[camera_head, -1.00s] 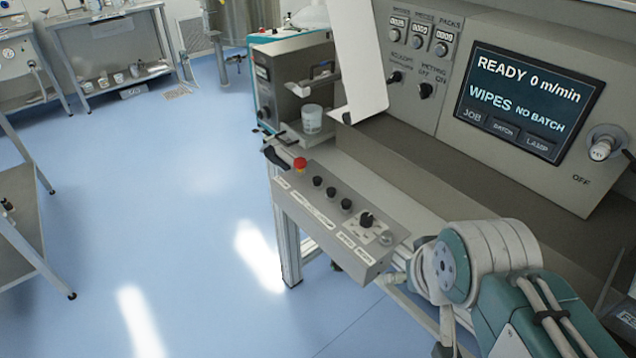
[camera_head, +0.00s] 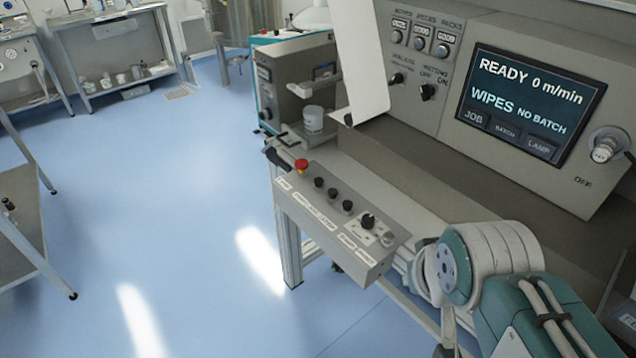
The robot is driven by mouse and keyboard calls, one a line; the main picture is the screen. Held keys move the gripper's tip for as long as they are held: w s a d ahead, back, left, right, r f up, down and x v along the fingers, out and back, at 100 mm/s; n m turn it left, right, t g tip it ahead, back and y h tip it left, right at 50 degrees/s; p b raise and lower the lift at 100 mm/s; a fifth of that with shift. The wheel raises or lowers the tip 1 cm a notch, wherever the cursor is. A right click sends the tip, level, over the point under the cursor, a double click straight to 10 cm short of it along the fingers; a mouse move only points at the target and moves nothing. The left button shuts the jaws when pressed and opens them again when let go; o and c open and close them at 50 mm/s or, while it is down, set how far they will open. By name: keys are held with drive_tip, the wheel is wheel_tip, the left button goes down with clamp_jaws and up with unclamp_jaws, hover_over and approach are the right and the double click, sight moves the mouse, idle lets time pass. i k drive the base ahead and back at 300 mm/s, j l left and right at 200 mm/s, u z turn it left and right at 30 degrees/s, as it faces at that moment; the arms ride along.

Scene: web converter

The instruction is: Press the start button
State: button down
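A grey control box (camera_head: 335,222) juts from the front of the machine. On its top are a red mushroom button (camera_head: 301,165), several small black buttons (camera_head: 333,193) in a row, a black rotary knob (camera_head: 368,222) and a grey round part (camera_head: 388,239) at the near end. Labels run along its front edge, too small to read surely, so I cannot tell which button is start. The machine screen (camera_head: 530,103) reads READY 0 m/min, WIPES, NO BATCH. My arm shows at the lower right, close to the box's near end.
A white panel (camera_head: 357,60) stands upright behind the box. A clear cup (camera_head: 313,119) sits on the machine's ledge. A key switch (camera_head: 606,146) is right of the screen. Shelves stand at the left. The blue floor (camera_head: 200,220) left of the box is clear.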

sight(318, 182)
drive_tip(key=i+j, duration=0.2)
drive_tip(key=j, duration=0.2)
drive_tip(key=i+j, duration=0.2)
drive_tip(key=j, duration=0.15)
drive_tip(key=i+j+z, duration=0.1)
drive_tip(key=j, duration=0.3)
drive_tip(key=i+j, duration=0.5)
drive_tip(key=j, duration=0.3)
